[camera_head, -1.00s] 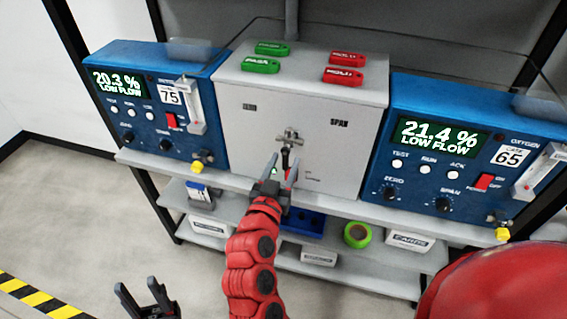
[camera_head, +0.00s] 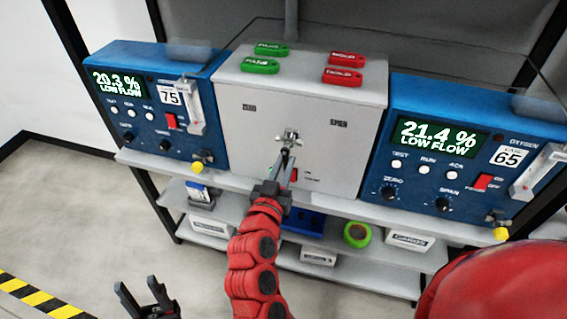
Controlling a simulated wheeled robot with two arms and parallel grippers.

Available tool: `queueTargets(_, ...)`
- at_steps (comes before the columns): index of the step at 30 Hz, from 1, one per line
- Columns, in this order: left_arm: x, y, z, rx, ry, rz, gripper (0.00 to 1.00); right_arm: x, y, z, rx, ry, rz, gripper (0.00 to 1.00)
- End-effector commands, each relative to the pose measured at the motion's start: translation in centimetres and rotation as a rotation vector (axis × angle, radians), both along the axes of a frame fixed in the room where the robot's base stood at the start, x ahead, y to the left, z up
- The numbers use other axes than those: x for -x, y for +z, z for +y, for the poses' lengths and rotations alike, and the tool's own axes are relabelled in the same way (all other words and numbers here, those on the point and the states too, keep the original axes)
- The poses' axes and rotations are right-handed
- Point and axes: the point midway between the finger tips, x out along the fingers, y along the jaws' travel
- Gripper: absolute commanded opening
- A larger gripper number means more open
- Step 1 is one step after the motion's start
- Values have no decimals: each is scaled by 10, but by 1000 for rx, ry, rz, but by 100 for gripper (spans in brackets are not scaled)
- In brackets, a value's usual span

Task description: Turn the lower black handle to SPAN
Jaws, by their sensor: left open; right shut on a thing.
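The grey-white box (camera_head: 235,140) in the middle carries a small metal valve (camera_head: 291,137) on its front face. The lower black handle (camera_head: 286,151) hangs below the valve, mostly hidden by my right gripper. A SPAN label (camera_head: 338,123) is printed to the upper right of the valve, and a label that looks like ZERO (camera_head: 249,107) to the upper left. My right gripper (camera_head: 284,160) is shut on the black handle, which points about straight down. My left gripper (camera_head: 143,291) is open and empty at the bottom left, over the floor, far from the box.
Blue analysers stand on the left (camera_head: 150,75) and right (camera_head: 450,110) of the box. Green tags (camera_head: 261,67) and red tags (camera_head: 343,77) lie on the box top.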

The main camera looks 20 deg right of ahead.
Motion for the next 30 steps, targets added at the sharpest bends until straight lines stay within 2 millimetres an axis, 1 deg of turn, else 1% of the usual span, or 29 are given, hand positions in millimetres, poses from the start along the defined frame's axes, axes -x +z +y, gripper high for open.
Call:
queueTargets(14,0,23,0,0,0,0,50,7,6,-9,341,0,230,0)
queueTargets(30,0,56,0,0,0,0,50,13,16,-18,768,0,517,0)
